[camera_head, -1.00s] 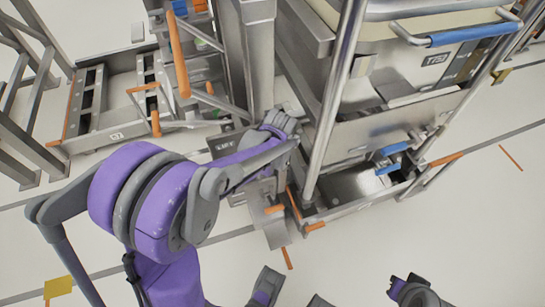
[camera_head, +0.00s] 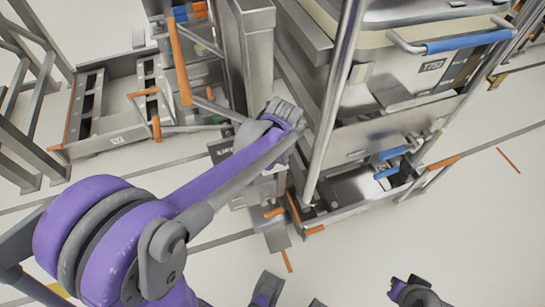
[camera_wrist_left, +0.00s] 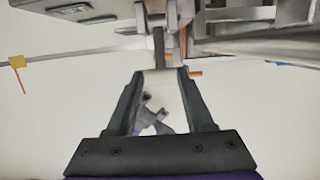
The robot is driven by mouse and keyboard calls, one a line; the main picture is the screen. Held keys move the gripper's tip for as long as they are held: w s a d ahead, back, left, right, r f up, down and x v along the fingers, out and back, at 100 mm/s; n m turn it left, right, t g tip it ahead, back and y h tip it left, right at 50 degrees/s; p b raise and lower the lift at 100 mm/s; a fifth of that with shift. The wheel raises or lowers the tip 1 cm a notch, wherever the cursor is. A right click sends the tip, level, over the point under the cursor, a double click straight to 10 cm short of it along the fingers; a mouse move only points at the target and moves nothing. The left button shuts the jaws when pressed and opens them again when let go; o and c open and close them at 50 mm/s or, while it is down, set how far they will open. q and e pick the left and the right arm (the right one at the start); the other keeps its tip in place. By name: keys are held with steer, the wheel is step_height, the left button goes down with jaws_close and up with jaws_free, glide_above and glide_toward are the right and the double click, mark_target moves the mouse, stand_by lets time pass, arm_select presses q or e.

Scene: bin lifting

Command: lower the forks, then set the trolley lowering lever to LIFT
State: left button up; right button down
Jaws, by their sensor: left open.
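In the head view my left arm reaches in from the lower left, and its wrist hides the left fingers. In the left wrist view my left gripper (camera_wrist_left: 161,78) is open, with no object seen clamped between its fingers. A small orange-tipped lever (camera_wrist_left: 195,73) shows just beyond the right fingertip. Orange-tipped handles (camera_head: 274,212) stand low by a metal pedal (camera_head: 271,232). I cannot make out the forks or the lever's setting.
A steel bin with a blue handle (camera_head: 460,39) stands in the metal frame at right. A low metal platform (camera_head: 125,108) with orange-gripped bars lies at left. A steel column (camera_head: 256,65) rises behind my wrist. The pale floor in front is mostly clear.

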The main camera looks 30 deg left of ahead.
arm_select(q)
steer(key=shift+v, duration=1.5)
arm_select(e)
steer(key=shift+r, duration=0.3)
